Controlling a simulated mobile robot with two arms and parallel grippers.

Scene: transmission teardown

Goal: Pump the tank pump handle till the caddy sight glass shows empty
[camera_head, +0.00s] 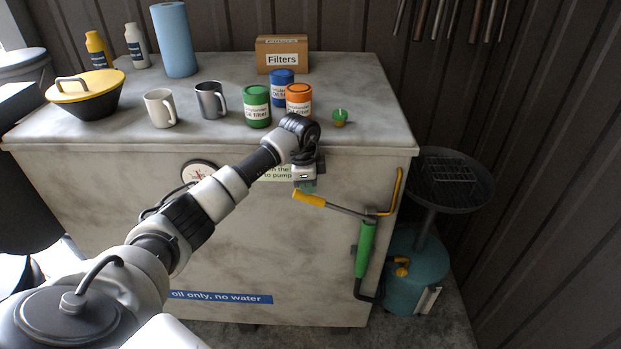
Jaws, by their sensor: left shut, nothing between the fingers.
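The pump handle (309,198) is a lever with a yellow grip on a grey rod, reaching left from the top of the green pump body (365,248) on the cabinet-like tank (260,240) front. My left gripper (306,186) is just above the yellow grip's left end, shut with nothing between its fingers; I cannot tell whether it touches the grip. The teal caddy (405,270) stands on the floor at the right, under a dark round pan. A pale upright strip (429,300) on its side may be the sight glass; its level is unreadable. My right gripper is out of view.
The tank top holds a green can (257,107), a blue can (282,84), an orange can (298,97), two mugs, a funnel-like bowl (85,93), bottles, a blue roll and a Filters box (281,54). An orange bent pipe (399,188) rises beside the pump.

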